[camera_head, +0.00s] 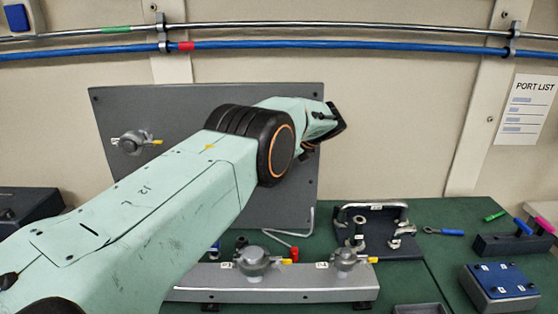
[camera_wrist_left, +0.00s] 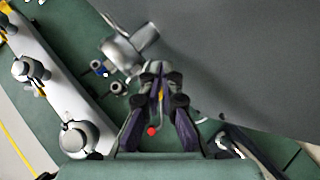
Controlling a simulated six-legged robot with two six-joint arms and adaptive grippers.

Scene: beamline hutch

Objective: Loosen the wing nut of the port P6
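My left arm covers the middle of the grey upright panel (camera_head: 230,97) in the head view. Its gripper (camera_head: 338,124) is at the panel's right edge, its fingers mostly hidden by the wrist. In the left wrist view, the two dark fingers (camera_wrist_left: 160,72) have their tips close together, with a thin yellow part between them; whether they grip it is unclear. A grey metal port (camera_wrist_left: 130,45) is just beyond and left of the tips. No P6 label or wing nut is clearly readable. Another port (camera_head: 132,142) with a yellow lever is on the panel's left. My right gripper is not in view.
Below the panel, a metal rail (camera_head: 225,286) carries ports (camera_head: 253,262) and (camera_head: 345,259) with yellow levers. A bent rod (camera_head: 300,232) is beside it. A dark clamp stand (camera_head: 375,240), a blue-topped box (camera_head: 500,284) and an eyebolt-like tool (camera_head: 444,232) are on the green bench.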

